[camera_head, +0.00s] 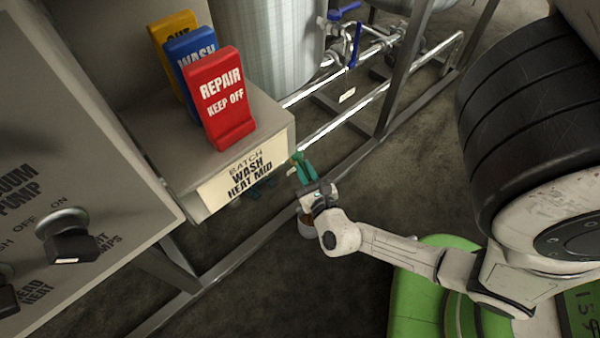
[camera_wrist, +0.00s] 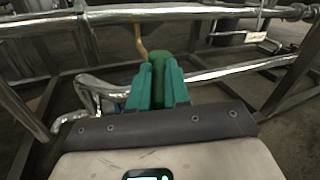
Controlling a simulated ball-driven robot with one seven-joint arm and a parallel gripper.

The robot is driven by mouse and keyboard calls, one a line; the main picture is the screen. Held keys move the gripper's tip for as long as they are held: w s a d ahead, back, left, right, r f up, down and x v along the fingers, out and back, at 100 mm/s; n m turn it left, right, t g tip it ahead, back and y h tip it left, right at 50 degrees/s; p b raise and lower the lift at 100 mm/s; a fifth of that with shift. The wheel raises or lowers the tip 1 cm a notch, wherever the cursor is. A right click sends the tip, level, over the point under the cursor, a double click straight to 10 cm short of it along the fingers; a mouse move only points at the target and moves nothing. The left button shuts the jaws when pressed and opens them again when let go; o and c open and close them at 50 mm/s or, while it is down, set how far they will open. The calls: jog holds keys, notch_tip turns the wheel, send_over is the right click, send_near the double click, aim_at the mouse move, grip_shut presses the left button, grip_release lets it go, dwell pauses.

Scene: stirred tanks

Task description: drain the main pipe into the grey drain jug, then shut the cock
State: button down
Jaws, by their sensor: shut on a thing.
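My gripper (camera_head: 304,168) reaches down past the front corner of the panel box in the head view. Its teal fingers are shut on a green handle (camera_wrist: 157,62), seen between them in the wrist view. A thin brass-coloured rod (camera_wrist: 139,42) rises just beyond the handle. The main pipe (camera_wrist: 120,13) seems to be the steel pipe running across the top of the wrist view.
Red (camera_head: 222,98), blue (camera_head: 190,65) and yellow (camera_head: 165,30) signs stand on the panel box (camera_head: 190,160) at left. Steel frame rails (camera_head: 240,258) run below. Blue-handled valves (camera_head: 345,12) and a tank (camera_head: 278,45) are behind. Open floor (camera_head: 260,310) lies in front.

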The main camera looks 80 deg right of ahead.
jog(key=shift+s+d+n+t+y+b, duration=0.2)
jog(key=shift+n+t+y+b, duration=0.25)
jog(key=shift+n+t+y, duration=0.15)
jog(key=shift+s+d+n+t+y+b, duration=0.15)
jog(key=shift+s+n+t+y+b, duration=0.1)
jog(key=shift+n+t+y+b, duration=0.3)
jog(key=shift+s+d+n+t+y+b, duration=0.2)
jog(key=shift+n+t+y+b, duration=0.1)
jog(key=shift+n+t+y, duration=0.25)
jog(key=c, duration=1.1)
grip_release()
jog(key=shift+s, duration=0.1)
jog(key=p+v, duration=0.2)
jog(key=v, duration=0.8)
jog(key=shift+s+p, duration=0.3)
jog(key=shift+s, duration=0.05)
jog(key=shift+a, duration=0.1)
